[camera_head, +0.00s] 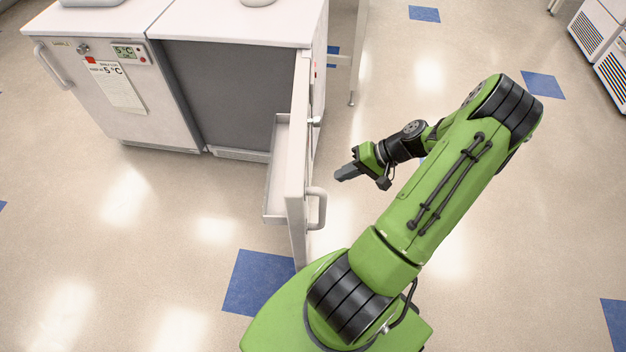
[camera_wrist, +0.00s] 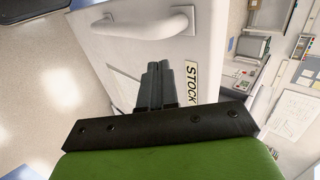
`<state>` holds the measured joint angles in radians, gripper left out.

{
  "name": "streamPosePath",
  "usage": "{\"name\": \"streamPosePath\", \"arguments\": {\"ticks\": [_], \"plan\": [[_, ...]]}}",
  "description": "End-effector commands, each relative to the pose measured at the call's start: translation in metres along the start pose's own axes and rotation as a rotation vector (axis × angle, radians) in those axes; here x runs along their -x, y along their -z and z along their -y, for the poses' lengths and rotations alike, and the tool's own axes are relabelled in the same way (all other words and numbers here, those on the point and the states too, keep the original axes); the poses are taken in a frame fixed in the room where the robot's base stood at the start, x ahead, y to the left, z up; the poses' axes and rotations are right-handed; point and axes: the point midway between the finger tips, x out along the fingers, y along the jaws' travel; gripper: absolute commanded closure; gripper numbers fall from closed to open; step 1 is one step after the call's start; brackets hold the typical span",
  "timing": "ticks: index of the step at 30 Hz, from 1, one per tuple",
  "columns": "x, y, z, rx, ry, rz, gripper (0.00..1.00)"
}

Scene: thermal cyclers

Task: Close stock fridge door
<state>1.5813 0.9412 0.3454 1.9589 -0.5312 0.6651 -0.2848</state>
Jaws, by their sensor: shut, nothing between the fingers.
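The stock fridge (camera_head: 226,92) is a white under-counter unit with a dark grey opening. Its door (camera_head: 299,165) stands wide open, swung out toward me, with a white shelf bin (camera_head: 277,185) on its inner side. The door handle (camera_head: 318,207) is on the outer face. My gripper (camera_head: 346,173) is shut and empty, to the right of the door's outer face and apart from it. In the wrist view my gripper (camera_wrist: 158,82) points at the outer face, with the handle (camera_wrist: 140,22) beyond it and the STOCK label (camera_wrist: 191,82) beside the fingers.
A second white fridge (camera_head: 115,85), closed, with a 5 °C display, stands left of the stock fridge. A table leg (camera_head: 353,75) stands behind the door on the right. The floor (camera_head: 170,240) in front of the fridges is clear. White cabinets (camera_head: 602,50) are at the far right.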

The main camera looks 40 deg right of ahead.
Motion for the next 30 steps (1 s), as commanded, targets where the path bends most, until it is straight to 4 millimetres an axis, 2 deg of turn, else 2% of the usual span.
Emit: {"name": "streamPosePath", "arguments": {"ticks": [1,6,12,30], "plan": [[-0.014,-0.001,-0.002,-0.001,0.002,0.004,1.00],[-0.051,-0.001,-0.002,0.000,0.001,0.004,1.00],[-0.072,-0.001,0.021,0.000,-0.002,0.002,1.00],[-0.082,0.002,0.033,-0.005,-0.002,-0.004,1.00]]}}
